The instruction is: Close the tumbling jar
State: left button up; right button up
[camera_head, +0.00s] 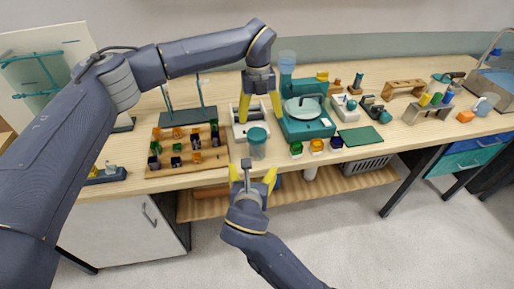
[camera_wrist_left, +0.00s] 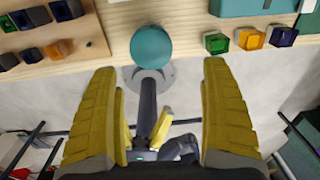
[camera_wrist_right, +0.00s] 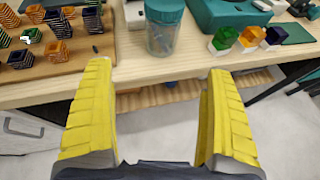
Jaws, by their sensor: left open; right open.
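The clear jar (camera_head: 258,153) stands upright near the front edge of the table, with a teal round lid (camera_head: 257,134) on its top. I cannot tell how tightly the lid sits. The jar (camera_wrist_right: 161,42) also shows at the top of the right wrist view, with some small contents. The lid (camera_wrist_left: 151,47) is seen from above in the left wrist view. My left gripper (camera_head: 261,107) is open and empty, pointing down above and behind the jar. My right gripper (camera_head: 252,175) is open and empty, in front of the table edge, facing the jar without touching it.
A wooden rack (camera_head: 188,166) of coloured blocks stands left of the jar. A teal machine with a bowl (camera_head: 305,126) stands right behind it. Small green, amber and blue cubes (camera_head: 317,146) and a dark green mat (camera_head: 361,136) lie to the right.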

aim_at(257, 147)
pick_arm(q)
jog(key=shift+w+a+f+y, duration=0.1)
jog(key=shift+a+f+y, duration=0.2)
jog(key=shift+a, duration=0.25)
pick_arm(e)
jog(key=shift+r, duration=0.5)
jog(key=x, duration=1.7)
jog(key=shift+w+d, duration=0.15)
jog(key=shift+d, duration=0.05)
